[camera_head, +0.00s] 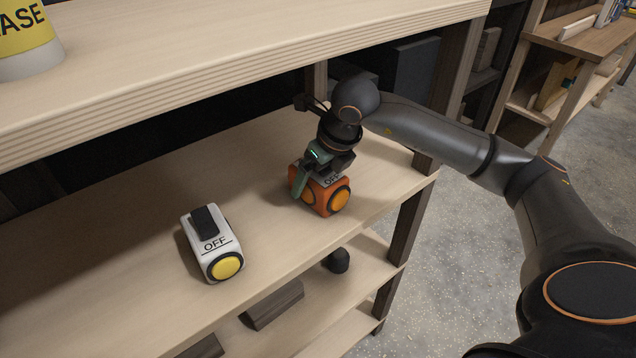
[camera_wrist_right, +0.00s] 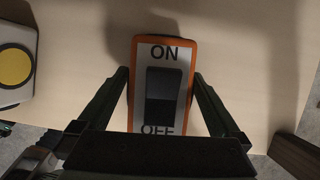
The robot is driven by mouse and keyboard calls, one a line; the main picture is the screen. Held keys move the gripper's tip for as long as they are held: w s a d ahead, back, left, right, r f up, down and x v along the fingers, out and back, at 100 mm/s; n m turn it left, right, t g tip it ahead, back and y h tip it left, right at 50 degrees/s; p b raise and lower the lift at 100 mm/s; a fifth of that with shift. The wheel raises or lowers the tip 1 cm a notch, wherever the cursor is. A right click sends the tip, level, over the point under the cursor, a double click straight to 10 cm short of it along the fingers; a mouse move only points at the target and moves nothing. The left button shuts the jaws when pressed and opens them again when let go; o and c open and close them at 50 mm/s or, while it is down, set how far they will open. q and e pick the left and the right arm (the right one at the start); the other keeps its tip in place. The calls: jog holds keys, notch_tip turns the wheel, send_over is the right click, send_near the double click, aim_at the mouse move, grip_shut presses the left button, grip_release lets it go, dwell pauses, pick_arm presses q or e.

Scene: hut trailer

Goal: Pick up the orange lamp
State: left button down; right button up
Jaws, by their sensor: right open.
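The orange lamp (camera_head: 322,198) stands on the middle shelf near its front right corner, with a round orange lens facing the front edge. My right gripper (camera_head: 314,185) is over it from above, with one green finger visible along its left side. In the right wrist view, the lamp's top (camera_wrist_right: 163,85) shows an ON/OFF label and a dark switch. The open fingers of my right gripper (camera_wrist_right: 162,85) stand on both sides of the lamp, with small gaps visible. My left gripper is not in view.
A white lamp (camera_head: 211,246) with a yellow lens stands to the left on the same shelf (camera_head: 120,240). A wooden post (camera_head: 408,225) supports the right end. Dark objects lie on the lower shelf.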

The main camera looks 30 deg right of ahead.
jog(key=shift+r, duration=0.1)
jog(key=c, duration=1.4)
